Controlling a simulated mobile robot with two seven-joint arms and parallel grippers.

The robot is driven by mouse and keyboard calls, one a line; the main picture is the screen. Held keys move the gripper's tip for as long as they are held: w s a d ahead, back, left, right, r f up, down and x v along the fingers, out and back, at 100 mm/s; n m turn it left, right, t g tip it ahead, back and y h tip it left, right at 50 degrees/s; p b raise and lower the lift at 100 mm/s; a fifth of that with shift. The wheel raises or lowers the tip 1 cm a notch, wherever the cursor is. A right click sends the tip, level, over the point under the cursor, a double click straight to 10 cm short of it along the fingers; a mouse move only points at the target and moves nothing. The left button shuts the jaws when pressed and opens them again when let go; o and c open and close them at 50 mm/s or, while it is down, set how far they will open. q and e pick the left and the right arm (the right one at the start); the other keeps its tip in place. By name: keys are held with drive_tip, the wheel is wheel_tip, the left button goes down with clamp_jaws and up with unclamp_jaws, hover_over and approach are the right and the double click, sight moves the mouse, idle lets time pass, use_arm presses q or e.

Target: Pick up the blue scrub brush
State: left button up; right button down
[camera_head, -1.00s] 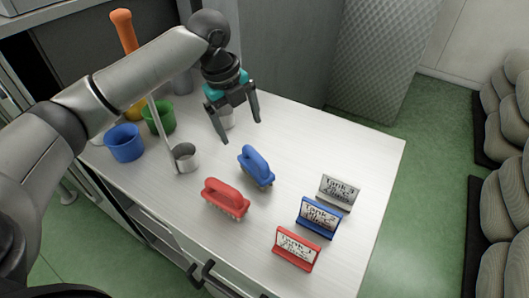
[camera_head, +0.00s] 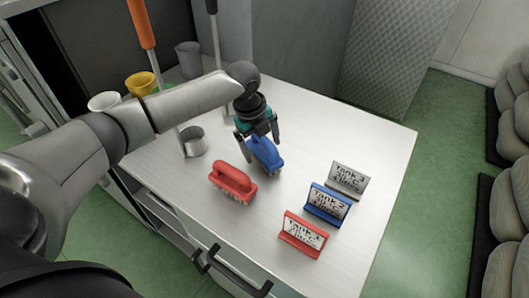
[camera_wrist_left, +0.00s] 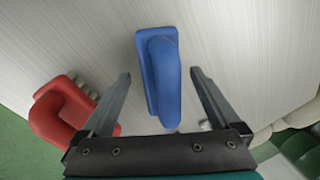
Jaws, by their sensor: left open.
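The blue scrub brush (camera_head: 265,153) lies on the white worktop, handle up. In the left wrist view the blue brush (camera_wrist_left: 163,75) is between the two fingers, with a gap on each side. My left gripper (camera_head: 258,138) is open, pointing down over the brush, one finger to each side of it in the head view. In the left wrist view the open fingers (camera_wrist_left: 160,75) do not touch the brush. The brush's far end is partly hidden by the gripper in the head view. My right gripper is not in view.
A red scrub brush (camera_head: 234,182) lies just left of the blue one. Red (camera_head: 303,234), blue (camera_head: 328,204) and grey (camera_head: 348,179) tank signs stand to the right.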

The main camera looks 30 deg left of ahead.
use_arm(q)
drive_tip(key=shift+f, duration=0.7)
drive_tip(key=shift+w, duration=0.1)
clamp_jaws()
drive_tip(key=shift+r, duration=0.15)
wheel_tip(320, 180, up, 20)
drive_tip(key=p, duration=0.2)
drive_tip(key=shift+p, duration=0.3)
